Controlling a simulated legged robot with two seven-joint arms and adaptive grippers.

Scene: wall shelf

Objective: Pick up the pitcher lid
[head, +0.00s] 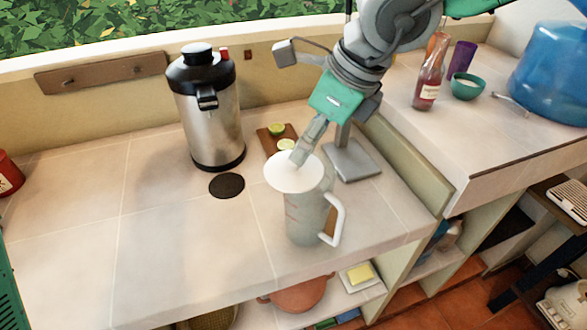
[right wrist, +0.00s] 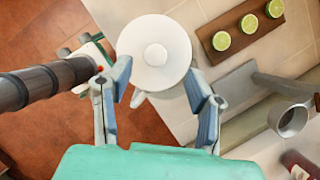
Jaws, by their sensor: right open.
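The pitcher lid (head: 287,177) is a round white disc on top of the clear pitcher (head: 305,218), which stands upright on the tiled counter with its white handle to the right. In the right wrist view the lid (right wrist: 153,28) is seen from above, with a round raised knob in its middle. My right gripper (head: 301,153) comes down from the upper right to just above the lid. In the right wrist view its open fingers (right wrist: 157,80) are spread to either side of the lid's lower part, with nothing held between them. Whether they touch the lid cannot be told. My left gripper is not seen.
A steel airpot (head: 210,125) stands behind left, with a dark round coaster (head: 227,186) in front. A board with cut limes (head: 277,129) and a grey metal stand (head: 352,162) are close behind the pitcher.

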